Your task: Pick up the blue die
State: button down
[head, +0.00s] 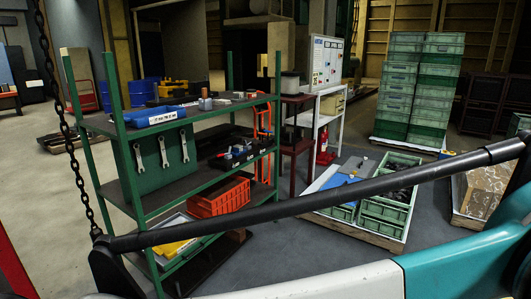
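I cannot single out a die for certain. A blue object (339,179) lies at the left of the low pallet with green crates, small and unclear in shape. A shallow blue tray (153,117) with a white label sits on the top shelf of the green rack (149,216). Two blue drums (144,92) stand behind the rack. My gripper is not in view.
A long dark bar (300,205) crosses the foreground. A chain (65,125) hangs at the left. An orange crate (219,197) sits on the rack. Stacked green crates (401,95) stand at the back right. Some grey floor (272,235) is clear beside the rack.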

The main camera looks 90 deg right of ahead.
aim_at(238, 150)
jog(key=z, duration=2.8)
jog(key=u, duration=3.05)
jog(key=z, duration=3.05)
jog(key=i+l, duration=0.2)
jog(key=i, duration=0.15)
jog(key=i+l, duration=0.25)
jog(key=i, duration=0.1)
